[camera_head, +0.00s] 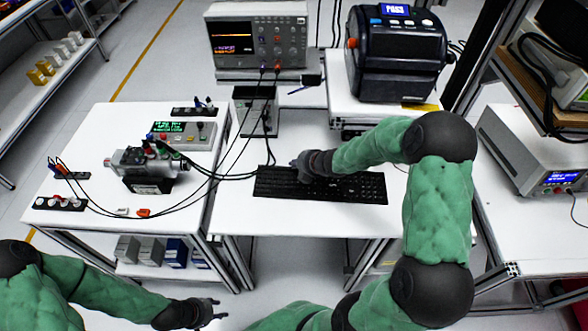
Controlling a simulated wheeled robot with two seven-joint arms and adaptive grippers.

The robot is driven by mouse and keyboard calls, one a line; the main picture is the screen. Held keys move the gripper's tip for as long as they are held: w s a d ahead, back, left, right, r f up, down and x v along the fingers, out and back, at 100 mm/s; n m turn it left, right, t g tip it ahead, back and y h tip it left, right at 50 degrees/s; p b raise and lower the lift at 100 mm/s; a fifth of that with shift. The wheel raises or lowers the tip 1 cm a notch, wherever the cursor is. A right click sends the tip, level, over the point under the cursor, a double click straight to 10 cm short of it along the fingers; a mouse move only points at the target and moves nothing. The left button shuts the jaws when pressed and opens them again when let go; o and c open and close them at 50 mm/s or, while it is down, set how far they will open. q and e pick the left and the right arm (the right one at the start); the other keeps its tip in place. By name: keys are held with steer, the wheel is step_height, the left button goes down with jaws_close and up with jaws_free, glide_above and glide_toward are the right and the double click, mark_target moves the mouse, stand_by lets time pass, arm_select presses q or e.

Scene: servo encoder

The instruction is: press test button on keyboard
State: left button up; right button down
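A black keyboard (345,188) lies on the white middle table. My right gripper (296,165) is over the keyboard's upper left part, its fingertips close to the back edge. I cannot tell whether it touches a key, and the gripper and wrist hide some keys. Its fingers look close together, but their gap is not clear. My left gripper (214,309) is low at the bottom, in front of the tables, away from the keyboard. Its two fingers are apart and nothing is between them. No single test button can be made out on the keyboard.
An oscilloscope (257,40) stands behind the keyboard, beside a black label-printer-like machine (395,55) showing "PASS". The left table (90,135) holds a servo motor (148,168), a small green-display unit (185,133) and cables running toward the keyboard. The table front (300,220) is clear.

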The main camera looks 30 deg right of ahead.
mark_target(295, 170)
steer(key=shift+f, duration=0.3)
steer(key=shift+f+b, duration=0.35)
steer(key=shift+b, duration=0.3)
stand_by(0.4)
stand_by(0.3)
steer(key=shift+r+p, duration=0.7)
steer(key=shift+r, duration=0.1)
step_height(295, 170, up, 5)
steer(key=p, duration=0.4)
stand_by(0.8)
